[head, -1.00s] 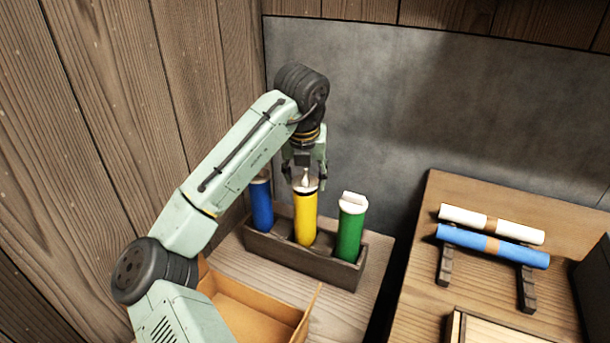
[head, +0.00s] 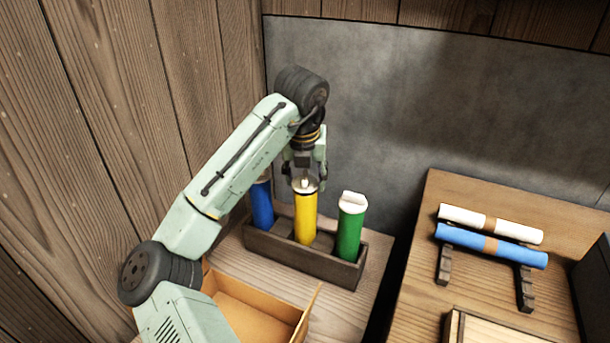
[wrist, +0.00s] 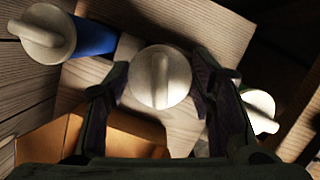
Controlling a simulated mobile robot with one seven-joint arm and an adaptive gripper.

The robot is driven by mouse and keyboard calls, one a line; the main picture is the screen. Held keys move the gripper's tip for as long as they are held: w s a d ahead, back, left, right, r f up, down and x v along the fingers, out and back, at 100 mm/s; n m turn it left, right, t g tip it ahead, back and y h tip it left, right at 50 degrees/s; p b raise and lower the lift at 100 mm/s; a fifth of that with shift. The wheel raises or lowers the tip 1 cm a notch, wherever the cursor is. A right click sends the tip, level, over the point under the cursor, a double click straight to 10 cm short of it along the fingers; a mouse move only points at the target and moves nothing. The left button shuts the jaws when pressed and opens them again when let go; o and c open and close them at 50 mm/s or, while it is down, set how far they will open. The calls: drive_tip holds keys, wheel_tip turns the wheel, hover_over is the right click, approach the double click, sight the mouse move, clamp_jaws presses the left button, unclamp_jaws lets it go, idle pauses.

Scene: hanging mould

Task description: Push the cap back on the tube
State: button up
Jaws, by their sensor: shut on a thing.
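The yellow tube (head: 305,219) stands upright in the middle of a dark wooden rack (head: 308,261). Its round white cap (head: 303,187) with a raised ridge is at the tube's top; I cannot tell whether it is fully seated. My gripper (head: 305,178) points down over the tube and is shut on this cap. In the wrist view the cap (wrist: 160,77) lies between the two dark fingers of my gripper (wrist: 163,88) and hides the yellow tube below.
A blue tube (head: 262,206) stands left in the rack, partly behind my arm, and a green tube (head: 350,232) with a white cap stands right. An open cardboard box (head: 312,312) is in front. White and blue rolls (head: 492,246) lie on a stand at right.

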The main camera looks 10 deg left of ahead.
idle(0.3)
drive_tip(key=o, duration=0.8)
drive_tip(key=shift+o, duration=0.5)
drive_tip(key=o, duration=0.4)
drive_tip(key=shift+r, duration=0.1)
drive_tip(key=shift+r+p, duration=3.05)
drive_tip(key=shift+r, duration=0.4)
drive_tip(key=shift+c, duration=0.4)
